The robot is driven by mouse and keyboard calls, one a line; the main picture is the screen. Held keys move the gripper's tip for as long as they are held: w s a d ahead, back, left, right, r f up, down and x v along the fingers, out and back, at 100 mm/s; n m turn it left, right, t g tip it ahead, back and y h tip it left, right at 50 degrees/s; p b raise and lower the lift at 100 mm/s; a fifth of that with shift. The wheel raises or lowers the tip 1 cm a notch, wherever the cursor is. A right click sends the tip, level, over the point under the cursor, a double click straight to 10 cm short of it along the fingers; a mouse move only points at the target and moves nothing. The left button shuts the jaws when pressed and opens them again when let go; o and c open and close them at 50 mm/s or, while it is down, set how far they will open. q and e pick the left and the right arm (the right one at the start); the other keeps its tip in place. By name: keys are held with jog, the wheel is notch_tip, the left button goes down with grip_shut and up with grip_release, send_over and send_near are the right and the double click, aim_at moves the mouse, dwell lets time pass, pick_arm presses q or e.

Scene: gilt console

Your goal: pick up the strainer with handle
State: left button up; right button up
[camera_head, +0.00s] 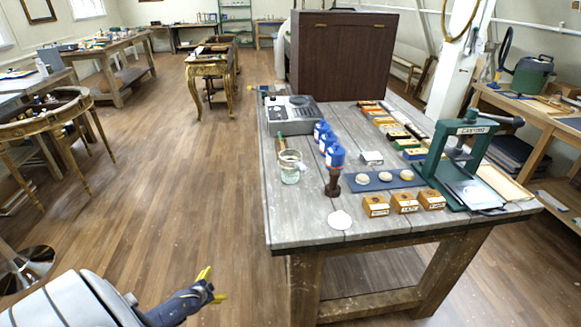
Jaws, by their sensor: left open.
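I cannot clearly pick out a strainer with handle in the head view. A small pale round disc (340,220) lies near the front left edge of the workbench (310,234), but I cannot tell what it is. A dark brown upright object (332,184) stands just behind it, below a blue-topped bottle (335,157). My left gripper (211,285) has yellow fingertips spread apart with nothing between them. It is over the floor, left of and apart from the workbench. My right gripper is not in view.
A glass jar (289,167) stands near the bench's left edge. Wooden blocks (404,203), a blue mat (356,186) and a green press (458,160) crowd the front right. A grey device (292,112) sits behind. Open floor (170,190) lies left of the bench.

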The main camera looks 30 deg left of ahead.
pick_arm(q)
jog(key=w+a+r+t, duration=0.2)
jog(key=w+a+r, duration=0.1)
jog(key=w+r, duration=0.3)
jog(key=w+a+r+t, duration=0.1)
jog(key=w+a+r, duration=0.25)
jog(key=r, duration=0.45)
jog(key=w+r+m+t+h, duration=0.15)
jog(key=w+r, duration=0.25)
jog(key=r, duration=0.6)
jog(key=w+r+m+t+h, duration=0.1)
jog(key=w+r+t+h, duration=0.2)
jog(key=r, duration=0.7)
jog(key=w+r+m+h, duration=0.1)
jog(key=w+r+h, duration=0.1)
jog(key=w+r, duration=0.5)
jog(key=s+d+r+h, duration=0.3)
jog(key=d+r+h, duration=0.25)
jog(key=r, duration=0.55)
jog(key=g+h, duration=0.2)
jog(key=h, duration=0.1)
send_near(288, 156)
jog(key=d+r, duration=0.2)
jog(key=d, duration=0.3)
jog(key=shift+n, duration=0.45)
jog(key=shift+x, duration=2.9)
jog(key=shift+a+r, duration=0.15)
jog(key=shift+r, duration=0.05)
jog(key=shift+c, duration=0.3)
